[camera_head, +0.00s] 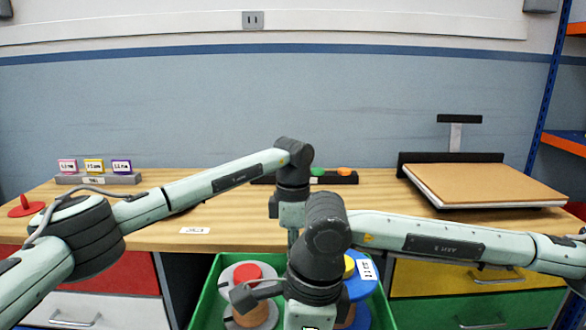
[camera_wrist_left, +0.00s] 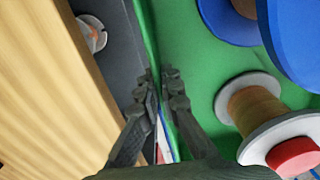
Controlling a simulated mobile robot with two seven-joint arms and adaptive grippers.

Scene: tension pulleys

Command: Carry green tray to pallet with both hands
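The green tray (camera_head: 209,294) is at the bottom centre of the head view, in front of the table, with its lower part cut off. It holds a grey spool with a red top (camera_head: 247,272) and a blue spool with a yellow top (camera_head: 360,288). In the left wrist view my left gripper (camera_wrist_left: 161,85) has its fingers close together on both sides of the tray's wall (camera_wrist_left: 147,35). No pallet can be clearly identified.
The wooden table (camera_head: 230,230) stands right behind the tray, its edge close to my left gripper. Drawers (camera_head: 480,290) flank the tray.

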